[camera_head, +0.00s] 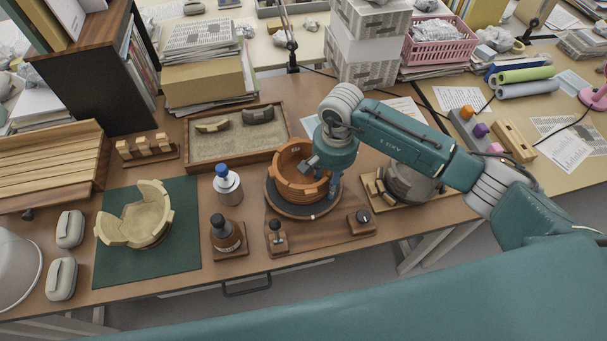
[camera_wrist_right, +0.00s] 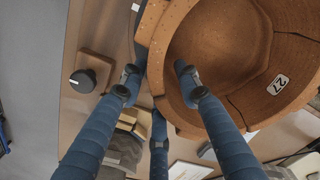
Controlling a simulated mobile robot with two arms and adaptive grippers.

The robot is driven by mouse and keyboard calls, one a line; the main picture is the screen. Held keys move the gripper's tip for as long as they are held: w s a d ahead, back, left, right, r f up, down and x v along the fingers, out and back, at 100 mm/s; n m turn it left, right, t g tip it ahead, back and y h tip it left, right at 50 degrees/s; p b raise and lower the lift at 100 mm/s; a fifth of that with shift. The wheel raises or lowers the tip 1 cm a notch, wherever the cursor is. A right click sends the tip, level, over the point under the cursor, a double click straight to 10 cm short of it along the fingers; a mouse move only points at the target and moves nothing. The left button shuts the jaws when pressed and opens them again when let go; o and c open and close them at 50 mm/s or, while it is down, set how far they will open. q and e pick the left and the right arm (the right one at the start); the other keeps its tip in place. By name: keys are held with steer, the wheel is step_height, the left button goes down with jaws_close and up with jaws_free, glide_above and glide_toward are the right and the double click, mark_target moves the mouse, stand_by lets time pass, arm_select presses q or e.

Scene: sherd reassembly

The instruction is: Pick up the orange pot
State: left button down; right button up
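The orange pot (camera_head: 287,183), a reassembled terracotta vessel with visible joins, stands on a round dark turntable (camera_head: 292,211). My right gripper (camera_head: 322,180) is at the pot's right rim. In the right wrist view the pot (camera_wrist_right: 225,50) shows its hollow inside and a white label reading 27. There the right gripper (camera_wrist_right: 156,75) has its fingers spread around the wall, one over the inside and others outside. Firm contact cannot be made out. My left gripper is not in view.
A wooden base with knobs (camera_head: 330,231) holds the turntable. A sand tray (camera_head: 188,139) is behind. A blue-capped bottle (camera_head: 228,188) and a dark bottle (camera_head: 224,236) stand left. A cream broken pot (camera_head: 140,220) sits on a green mat (camera_head: 185,255). A grey round object (camera_head: 410,183) stands right.

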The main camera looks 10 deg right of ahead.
jaws_close()
steer(key=shift+a+r, duration=0.1)
steer(key=shift+r, duration=0.05)
steer(key=shift+r, duration=0.1)
